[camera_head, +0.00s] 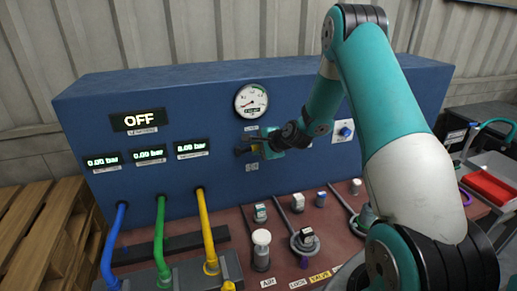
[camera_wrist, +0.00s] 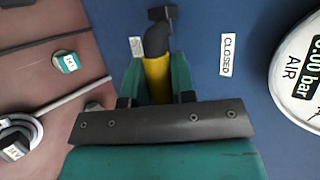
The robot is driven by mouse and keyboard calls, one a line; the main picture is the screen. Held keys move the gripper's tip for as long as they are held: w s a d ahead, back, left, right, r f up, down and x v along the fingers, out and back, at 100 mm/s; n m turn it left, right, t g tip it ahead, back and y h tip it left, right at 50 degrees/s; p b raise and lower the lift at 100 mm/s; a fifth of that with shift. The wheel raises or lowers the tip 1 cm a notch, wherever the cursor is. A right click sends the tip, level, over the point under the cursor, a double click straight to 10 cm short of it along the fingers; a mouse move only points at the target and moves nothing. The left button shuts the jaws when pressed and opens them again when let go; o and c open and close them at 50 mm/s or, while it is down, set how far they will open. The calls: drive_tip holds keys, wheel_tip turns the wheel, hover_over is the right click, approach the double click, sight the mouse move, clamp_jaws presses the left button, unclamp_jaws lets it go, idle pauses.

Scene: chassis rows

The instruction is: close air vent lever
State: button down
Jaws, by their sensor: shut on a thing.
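The air vent lever has a yellow grip (camera_wrist: 157,80) and a black bent neck on the blue panel. In the wrist view, my gripper (camera_wrist: 156,68) is shut around the yellow grip, with one teal finger on each side. The CLOSED label (camera_wrist: 227,55) is on the panel to the right of the lever, towards the gauge. A smaller label (camera_wrist: 136,47) is on the left, its text unreadable. In the head view, my gripper (camera_head: 267,147) is at the lever (camera_head: 243,150), below the round gauge (camera_head: 251,100); the fingers partly hide it.
The gauge (camera_wrist: 301,75) reads 0.00 bar AIR. Displays show OFF (camera_head: 139,121) and 0.00 bar. Blue, green and yellow hoses (camera_head: 207,230) stand at the left front. Valves and knobs (camera_head: 305,240) stand on the reddish bench below. A red tray (camera_head: 490,188) is at right.

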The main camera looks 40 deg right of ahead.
drive_tip(key=shift+w+r, duration=0.1)
drive_tip(key=shift+r, duration=0.1)
drive_tip(key=c, duration=1)
unclamp_jaws()
drive_tip(key=shift+f, duration=0.1)
drive_tip(key=shift+o, duration=0.2)
drive_tip(key=b+v, duration=0.5)
drive_tip(key=v, duration=1.2)
drive_tip(key=shift+s, duration=0.3)
